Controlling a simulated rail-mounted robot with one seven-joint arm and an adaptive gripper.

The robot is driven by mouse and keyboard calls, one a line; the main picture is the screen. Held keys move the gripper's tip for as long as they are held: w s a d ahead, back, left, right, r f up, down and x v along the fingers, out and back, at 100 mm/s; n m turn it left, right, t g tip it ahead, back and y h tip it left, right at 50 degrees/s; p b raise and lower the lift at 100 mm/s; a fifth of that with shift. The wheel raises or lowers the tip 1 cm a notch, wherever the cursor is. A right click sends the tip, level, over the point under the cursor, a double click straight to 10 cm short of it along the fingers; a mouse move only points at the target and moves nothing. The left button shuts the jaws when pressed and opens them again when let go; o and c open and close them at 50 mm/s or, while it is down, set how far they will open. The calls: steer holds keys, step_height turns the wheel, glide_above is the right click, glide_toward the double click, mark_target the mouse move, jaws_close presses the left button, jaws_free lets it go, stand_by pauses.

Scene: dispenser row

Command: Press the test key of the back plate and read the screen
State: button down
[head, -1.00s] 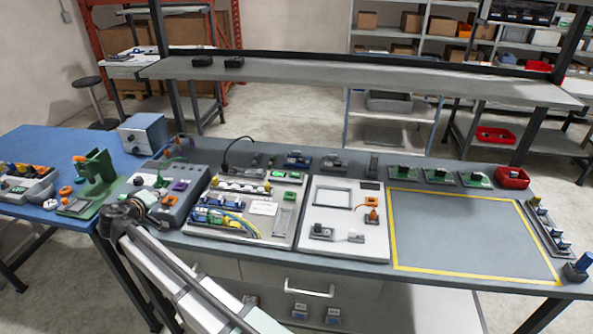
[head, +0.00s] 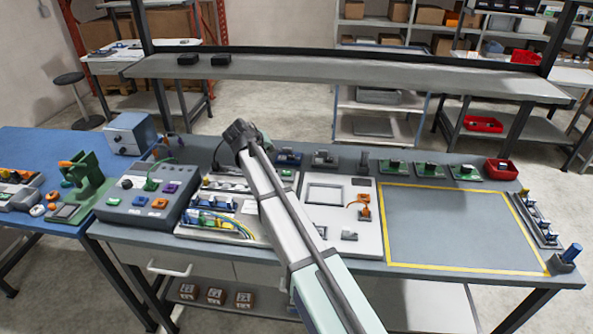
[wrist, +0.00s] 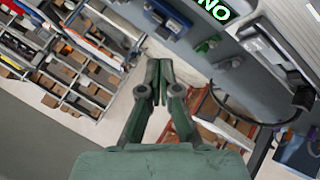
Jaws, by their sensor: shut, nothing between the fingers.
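My gripper (wrist: 160,68) is shut and empty in the wrist view, its dark green fingers together at the tips. It is apart from the bench fittings. A lit green screen (wrist: 212,8) shows at the top edge of the wrist view and reads "NO"; the edge may cut off more of it. In the head view, a pale board (head: 188,224) carries rows of modules and coloured wires. My arm covers its right part, so I cannot make out the back plate's test key. My gripper's fingers cannot be made out in the head view.
A grey control box (head: 150,200) stands left of the board, and a white panel (head: 366,240) stands right of it. A black cable (wrist: 302,98) loops at the right of the wrist view. The yellow-framed area (head: 440,225) is clear. A raised shelf (head: 400,85) spans the back.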

glide_above(286, 172)
steer(key=shift+s+a+r+m, duration=0.1)
steer(key=shift+r+m, duration=0.2)
steer(key=shift+r, duration=0.15)
steer(key=shift+f, duration=0.1)
steer(key=shift+f+b, duration=1.95)
steer(key=shift+f, duration=2.4)
steer(key=shift+f+b, duration=0.35)
steer(key=shift+f, duration=0.05)
steer(key=shift+f+b, duration=0.35)
steer(key=shift+f, duration=0.15)
steer(key=shift+r, duration=0.15)
steer(key=shift+r+p, duration=0.35)
steer(key=shift+r, duration=0.4)
